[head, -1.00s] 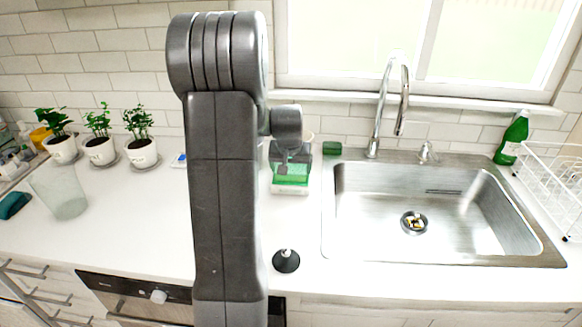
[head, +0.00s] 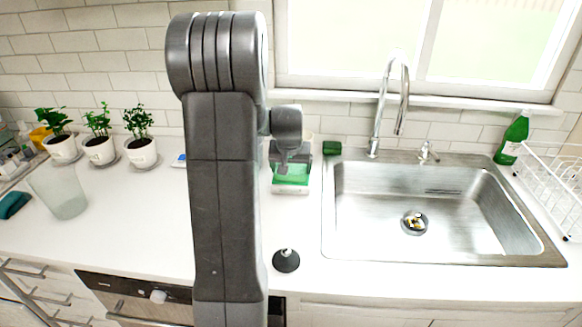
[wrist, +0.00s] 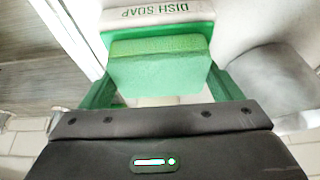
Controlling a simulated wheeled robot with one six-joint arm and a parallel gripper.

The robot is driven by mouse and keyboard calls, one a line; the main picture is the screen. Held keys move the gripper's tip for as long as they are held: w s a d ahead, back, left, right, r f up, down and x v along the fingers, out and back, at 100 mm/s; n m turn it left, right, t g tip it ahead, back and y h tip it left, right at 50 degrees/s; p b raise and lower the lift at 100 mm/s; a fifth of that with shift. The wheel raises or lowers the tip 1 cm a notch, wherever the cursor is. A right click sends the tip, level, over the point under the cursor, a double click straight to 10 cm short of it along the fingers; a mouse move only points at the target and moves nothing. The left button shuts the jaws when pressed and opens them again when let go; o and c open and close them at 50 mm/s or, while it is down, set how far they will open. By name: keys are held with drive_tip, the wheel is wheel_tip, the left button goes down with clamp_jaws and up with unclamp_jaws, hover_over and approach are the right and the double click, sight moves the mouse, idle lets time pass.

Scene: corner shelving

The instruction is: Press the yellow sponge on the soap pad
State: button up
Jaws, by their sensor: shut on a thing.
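My gripper (head: 290,168) is at the back of the counter, left of the sink. In the wrist view its green fingers (wrist: 166,90) are shut on a block-shaped sponge (wrist: 160,66), which looks green with a yellowish-green upper edge rather than plain yellow. A white dish soap dispenser (wrist: 155,15), lettered DISH SOAP, is directly against or just behind the sponge. In the head view the dispenser's white base (head: 290,189) shows below the green at my gripper. The soap pad is hidden, and I cannot tell whether the sponge touches it.
The steel sink (head: 345,225) and faucet (head: 377,110) are to the right. A black round object (head: 286,261) sits near the front edge. A clear glass (head: 60,190) and potted plants (head: 142,152) stand left.

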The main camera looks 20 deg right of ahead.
sight(291, 168)
drive_tip(key=shift+r+p, duration=2.25)
drive_tip(key=shift+r, duration=1.25)
